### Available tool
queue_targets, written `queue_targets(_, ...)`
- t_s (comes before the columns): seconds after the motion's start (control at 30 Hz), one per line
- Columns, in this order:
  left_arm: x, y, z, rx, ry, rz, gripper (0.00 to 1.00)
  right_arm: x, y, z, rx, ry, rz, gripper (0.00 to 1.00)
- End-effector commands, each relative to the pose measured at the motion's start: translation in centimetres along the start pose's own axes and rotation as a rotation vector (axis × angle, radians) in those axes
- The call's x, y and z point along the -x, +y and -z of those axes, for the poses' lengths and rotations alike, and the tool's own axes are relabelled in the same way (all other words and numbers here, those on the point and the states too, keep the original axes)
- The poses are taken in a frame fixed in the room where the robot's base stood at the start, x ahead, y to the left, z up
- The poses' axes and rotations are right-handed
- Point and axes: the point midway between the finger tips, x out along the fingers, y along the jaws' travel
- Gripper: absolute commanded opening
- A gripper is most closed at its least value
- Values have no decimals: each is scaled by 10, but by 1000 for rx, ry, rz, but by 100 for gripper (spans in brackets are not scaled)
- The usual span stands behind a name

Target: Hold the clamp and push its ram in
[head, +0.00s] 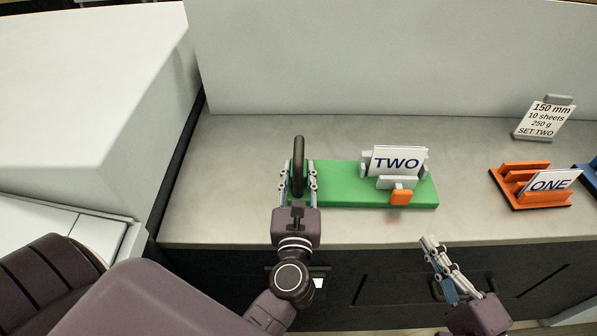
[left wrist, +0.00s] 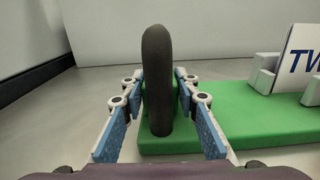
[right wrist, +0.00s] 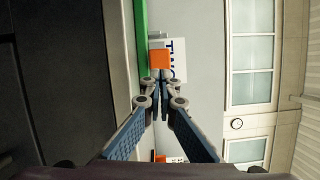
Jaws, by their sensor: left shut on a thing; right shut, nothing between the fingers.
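The clamp has a green base (head: 340,178) lying on the counter, with a dark upright handle (head: 298,165) at its left end. A grey holder on the base grips a white card marked TWO (head: 397,161). An orange ram end (head: 401,197) sticks out toward the front. My left gripper (head: 299,175) is shut on the dark handle, which stands between its fingers in the left wrist view (left wrist: 157,85). My right gripper (head: 430,242) is shut and empty, in front of the counter edge, apart from the clamp. In the right wrist view the orange ram end (right wrist: 159,59) shows just beyond its fingertips.
An orange holder (head: 509,179) with a card marked ONE (head: 550,181) stands to the right. A sign (head: 546,119) reading 150 mm, 10 sheets, SET TWO stands behind it. A blue object (head: 588,172) is at the right edge. Bare counter (head: 460,150) lies right of the clamp.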

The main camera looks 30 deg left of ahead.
Motion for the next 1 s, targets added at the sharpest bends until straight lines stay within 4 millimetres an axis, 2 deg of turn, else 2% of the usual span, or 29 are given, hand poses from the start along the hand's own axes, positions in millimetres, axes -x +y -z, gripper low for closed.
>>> queue_targets(0.57, 0, 0, 0, 0, 1, 1, 0, 0, 0, 0, 2, -1, 0, 0)
queue_targets(0.67, 0, 0, 0, 0, 1, 1, 0, -1, -2, -2, 48, -21, -2, 0)
queue_targets(0.77, 0, 0, 0, 0, 1, 1, 0, -4, -5, -8, 178, -81, -9, 0)
queue_targets(1.0, 0, 0, 0, 0, 1, 1, 0, -5, -7, -28, 678, -315, -15, 0)
